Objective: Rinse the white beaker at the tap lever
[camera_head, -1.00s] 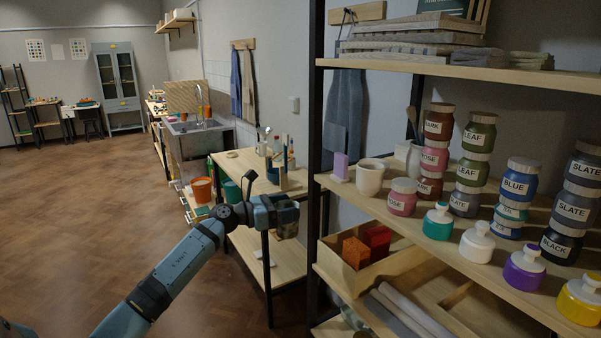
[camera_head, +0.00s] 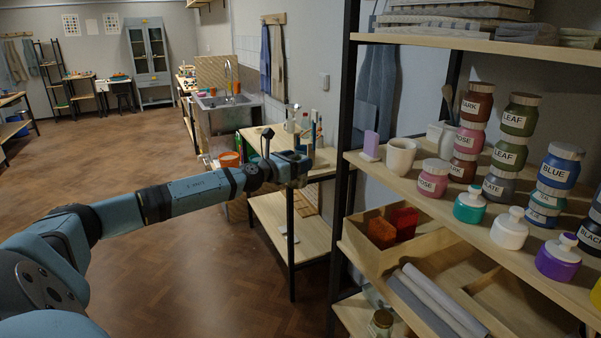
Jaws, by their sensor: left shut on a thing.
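My left gripper (camera_head: 299,167) is reached out in front of the small wooden table, left of the shelf rack. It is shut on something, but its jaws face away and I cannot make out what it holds. A whitish cup (camera_head: 401,156) stands upright on the rack's middle shelf, apart from the gripper; I cannot tell whether it is the white beaker. The tap (camera_head: 229,76) rises over the metal sink (camera_head: 222,102) farther back, well beyond the gripper. Its lever is too small to tell. My right gripper is out of view.
The rack's middle shelf (camera_head: 455,212) holds several labelled jars and squat bottles near its front edge. A dark rack post (camera_head: 344,130) stands right of my gripper. The small table (camera_head: 262,133) carries bottles and tools. An orange bucket (camera_head: 229,159) is left. The floor at left is open.

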